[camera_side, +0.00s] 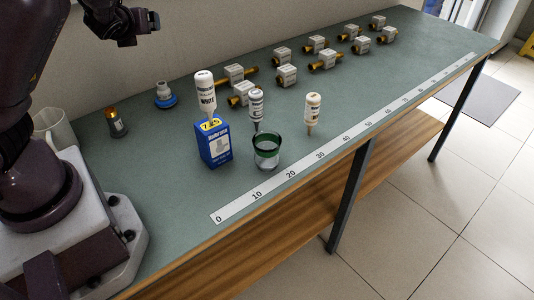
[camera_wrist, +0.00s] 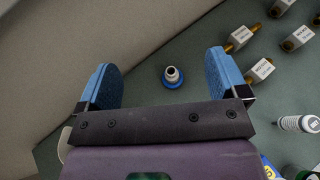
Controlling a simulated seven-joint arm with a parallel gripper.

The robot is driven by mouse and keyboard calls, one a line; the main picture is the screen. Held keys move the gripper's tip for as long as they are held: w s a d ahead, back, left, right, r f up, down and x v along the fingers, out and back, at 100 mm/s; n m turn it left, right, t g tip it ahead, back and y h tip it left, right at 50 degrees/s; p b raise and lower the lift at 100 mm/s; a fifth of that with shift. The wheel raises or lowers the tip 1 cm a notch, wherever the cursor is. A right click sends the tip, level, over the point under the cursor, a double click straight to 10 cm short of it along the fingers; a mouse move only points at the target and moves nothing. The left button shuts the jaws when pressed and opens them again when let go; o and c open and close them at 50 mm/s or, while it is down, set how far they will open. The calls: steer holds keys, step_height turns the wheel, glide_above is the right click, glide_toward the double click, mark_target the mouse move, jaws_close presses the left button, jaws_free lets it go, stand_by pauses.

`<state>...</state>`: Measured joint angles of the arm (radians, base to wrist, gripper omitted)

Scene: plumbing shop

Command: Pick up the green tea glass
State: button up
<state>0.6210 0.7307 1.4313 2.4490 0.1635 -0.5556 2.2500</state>
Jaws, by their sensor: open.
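The green tea glass (camera_side: 266,155) is a clear tumbler with a dark green rim. It stands upright on the bench in the side view, just right of the blue box. In the wrist view a dark green piece at the lower right corner (camera_wrist: 304,173) looks like part of it, mostly cut off by the frame edge. My gripper (camera_wrist: 163,82) is open and empty, with its two blue finger pads wide apart. In the side view my gripper (camera_side: 138,28) is high at the upper left, well above the bench and far from the glass.
Close to the glass are a blue box (camera_side: 215,147), a white bottle (camera_side: 205,90) and two smaller upside-down bottles (camera_side: 256,104) (camera_side: 313,105). Several brass fittings with labels (camera_side: 286,76) stand behind. A ruler strip (camera_side: 290,173) runs along the front edge.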

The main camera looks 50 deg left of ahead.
step_height(320, 180, up, 7)
steer(key=w+d+f+n+g, duration=0.2)
steer(key=w+d+n, duration=0.5)
steer(key=d+n, duration=0.25)
steer(key=w+d+f+n+g, duration=0.1)
steer(key=w+d+n+g, duration=0.1)
steer(key=w+d+n, duration=0.65)
steer(key=s+d+r+n+y, duration=0.1)
steer(key=s+d+n+y, duration=0.2)
steer(key=d+n, duration=0.9)
steer(key=s+d+r+n+y, duration=0.2)
steer(key=d+n+y, duration=0.1)
steer(key=d+n, duration=0.9)
steer(key=m, duration=0.2)
glide_toward(273, 164)
steer(key=a, duration=0.7)
steer(key=shift+w+f, duration=0.3)
steer(key=shift+w, duration=0.1)
steer(key=shift+w+a, duration=0.25)
steer(key=shift+a, duration=0.7)
steer(key=shift+w+a, duration=0.25)
steer(key=shift+a, duration=0.7)
steer(key=shift+w+a, duration=0.25)
steer(key=shift+a, duration=0.65)
steer(key=c, duration=1)
